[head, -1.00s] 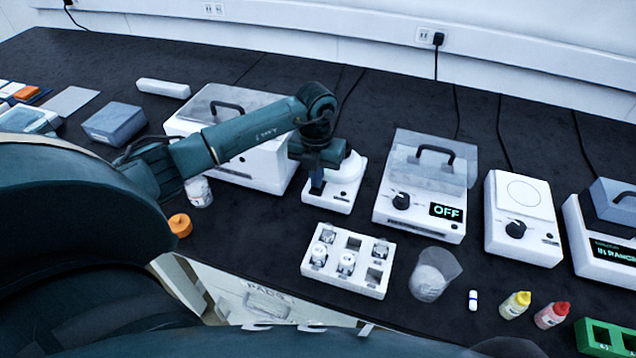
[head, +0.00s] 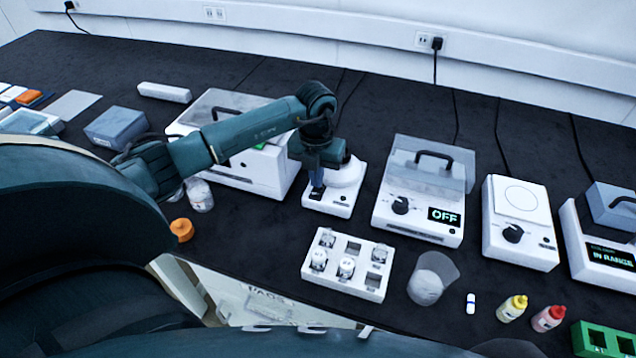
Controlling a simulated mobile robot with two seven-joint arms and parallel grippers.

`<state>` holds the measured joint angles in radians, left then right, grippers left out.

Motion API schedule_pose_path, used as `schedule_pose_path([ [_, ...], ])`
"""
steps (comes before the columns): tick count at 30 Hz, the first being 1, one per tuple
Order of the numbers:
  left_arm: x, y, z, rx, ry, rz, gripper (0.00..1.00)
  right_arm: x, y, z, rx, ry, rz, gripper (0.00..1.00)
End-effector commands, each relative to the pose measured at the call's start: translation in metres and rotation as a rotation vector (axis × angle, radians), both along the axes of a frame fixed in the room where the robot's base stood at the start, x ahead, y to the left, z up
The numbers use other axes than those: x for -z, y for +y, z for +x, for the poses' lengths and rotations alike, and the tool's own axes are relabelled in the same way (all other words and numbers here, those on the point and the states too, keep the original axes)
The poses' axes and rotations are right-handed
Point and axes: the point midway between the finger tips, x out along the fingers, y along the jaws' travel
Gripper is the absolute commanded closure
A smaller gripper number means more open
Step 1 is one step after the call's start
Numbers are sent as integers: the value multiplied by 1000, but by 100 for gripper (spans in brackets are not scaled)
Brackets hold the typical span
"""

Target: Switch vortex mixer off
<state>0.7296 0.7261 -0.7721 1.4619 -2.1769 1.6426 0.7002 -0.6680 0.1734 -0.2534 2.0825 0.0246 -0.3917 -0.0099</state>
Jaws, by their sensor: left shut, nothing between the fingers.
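The vortex mixer (head: 343,200) is a small white box with a round white top, standing near the middle of the bench. A dark switch sits at its front left. My left arm reaches in from the left, and my left gripper (head: 317,187) points down at the switch on the mixer's front. Its fingers are shut with nothing held, and they hide part of the switch. I cannot tell whether they touch it, or how the switch is set. My right gripper is not in view.
A lidded white device (head: 240,170) stands behind my left forearm. Right of the mixer are a lidded device reading OFF (head: 420,205) and a white knobbed plate device (head: 519,225). A white vial rack (head: 345,283) and a beaker (head: 431,280) stand in front.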

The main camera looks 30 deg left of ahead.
Motion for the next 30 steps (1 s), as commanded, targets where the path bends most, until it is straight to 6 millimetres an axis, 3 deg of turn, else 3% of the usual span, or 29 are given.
schedule_pose_path([
  [15,-45,0,0,1,-1,-1,100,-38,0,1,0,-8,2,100],
  [30,-46,0,0,0,-1,0,100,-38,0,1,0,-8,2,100],
])
